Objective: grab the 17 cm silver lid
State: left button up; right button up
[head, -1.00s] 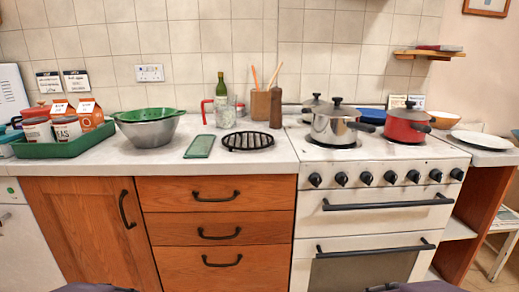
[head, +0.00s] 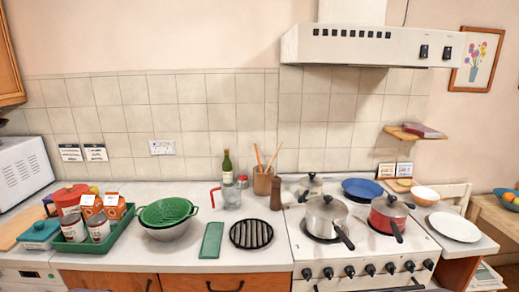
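A silver lid (head: 326,205) with a dark knob sits on a silver saucepan (head: 326,222) at the front left of the stove. Another silver lid (head: 390,205) with a dark knob sits on a red saucepan (head: 386,222) to its right. I cannot tell from this view which lid is 17 cm.
The white stove (head: 360,255) stands right of the counter. A black round trivet (head: 251,234), green board (head: 212,240), green colander (head: 167,211) and green tray (head: 108,242) lie to the left. A hood (head: 365,45) hangs above.

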aim_at(326, 207)
jog(key=i+l+u, duration=0.15)
jog(key=l+u, duration=0.15)
jog(key=i+l+u, duration=0.15)
jog(key=l+u, duration=0.15)
jog(key=i+l+u, duration=0.1)
jog(key=l+u, duration=0.15)
jog(key=l, duration=0.15)
